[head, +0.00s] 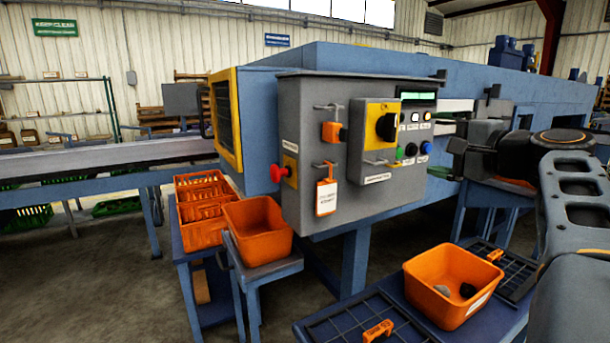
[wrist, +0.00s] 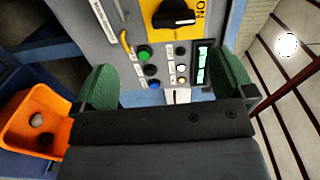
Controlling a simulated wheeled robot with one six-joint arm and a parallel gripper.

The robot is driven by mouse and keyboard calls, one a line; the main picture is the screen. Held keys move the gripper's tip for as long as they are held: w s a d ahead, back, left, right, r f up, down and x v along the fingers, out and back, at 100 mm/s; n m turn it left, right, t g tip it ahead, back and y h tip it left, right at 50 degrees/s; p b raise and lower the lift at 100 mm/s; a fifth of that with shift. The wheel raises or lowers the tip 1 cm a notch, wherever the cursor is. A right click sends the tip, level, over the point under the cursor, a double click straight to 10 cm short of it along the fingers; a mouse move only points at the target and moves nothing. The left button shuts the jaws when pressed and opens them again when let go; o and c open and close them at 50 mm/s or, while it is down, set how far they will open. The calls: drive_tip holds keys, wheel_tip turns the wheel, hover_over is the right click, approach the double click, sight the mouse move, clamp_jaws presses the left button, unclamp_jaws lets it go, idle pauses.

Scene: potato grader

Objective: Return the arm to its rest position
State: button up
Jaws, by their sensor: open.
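My gripper (head: 452,146) is at the right in the head view, in front of the blue grader housing and right of the grey control box (head: 260,215). In the wrist view its two green fingers stand wide apart with nothing between them (wrist: 170,90). Beyond the fingers the wrist view shows the panel's buttons, small display and black rotary switch (wrist: 173,14). My arm reaches in from the right edge of the head view, bent at a joint near the gripper. No object is held.
Another orange bin (head: 262,248) stands on a small stand, beside orange crates (head: 200,236). A red button (head: 278,173) and a hanging tag (head: 326,198) stick out from the box. Floor at left front is clear.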

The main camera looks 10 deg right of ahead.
drive_tip(key=s+a+f+n+g+h+p, duration=0.1)
drive_tip(key=s+a+f+n+g+p, duration=0.1)
drive_tip(key=a+f+n+g+p, duration=0.25)
drive_tip(key=s+a+f+n+g+h+p, duration=0.1)
drive_tip(key=s+a+f+g+p, duration=0.15)
drive_tip(key=a+f+p, duration=0.4)
drive_tip(key=s+a+f+n+g+h+p, duration=0.4)
drive_tip(key=s+f+n+g+p, duration=0.1)
drive_tip(key=s, duration=0.5)
drive_tip(key=f+n+p, duration=0.1)
drive_tip(key=n+p, duration=0.1)
drive_tip(key=p, duration=0.1)
drive_tip(key=shift+s+a+f+h+p, duration=0.15)
drive_tip(key=shift+a+h+p, duration=0.15)
drive_tip(key=shift+a, duration=0.1)
drive_tip(key=shift+n, duration=0.25)
